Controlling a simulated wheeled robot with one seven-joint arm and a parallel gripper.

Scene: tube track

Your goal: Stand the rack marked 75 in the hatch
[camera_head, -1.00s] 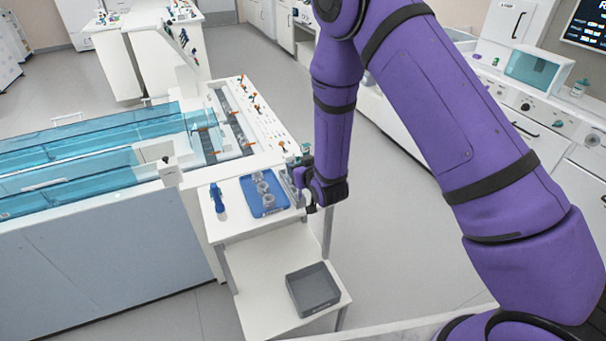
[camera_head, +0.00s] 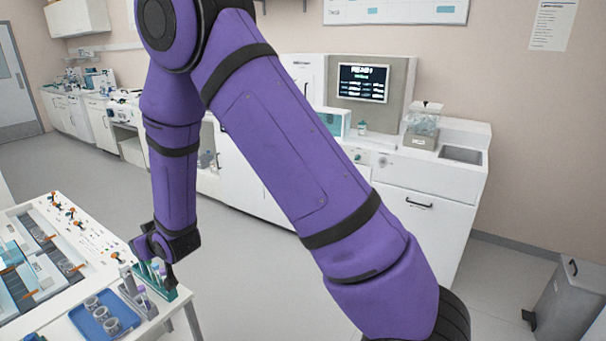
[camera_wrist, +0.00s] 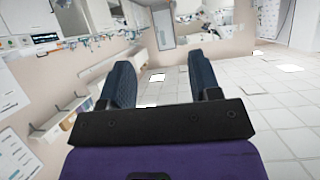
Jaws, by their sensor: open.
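My gripper (camera_head: 165,272) is at the right edge of a white table, lower left in the head view. In the wrist view its two dark fingers (camera_wrist: 160,88) are apart with nothing between them. A teal rack (camera_head: 168,292) stands right by the gripper, partly hidden by it; I cannot tell whether they touch. A grey rack holding tubes (camera_head: 134,288) stands just left of it. I cannot read the number 75 on either rack. I cannot make out the hatch for certain.
A blue tray (camera_head: 84,322) with several clear round pieces lies left of the racks. A white tube-track machine (camera_head: 70,240) adjoins the table. Counters (camera_head: 420,205) with a screen (camera_head: 363,83) line the back wall, and a grey bin (camera_head: 570,305) stands at right. The middle floor is clear.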

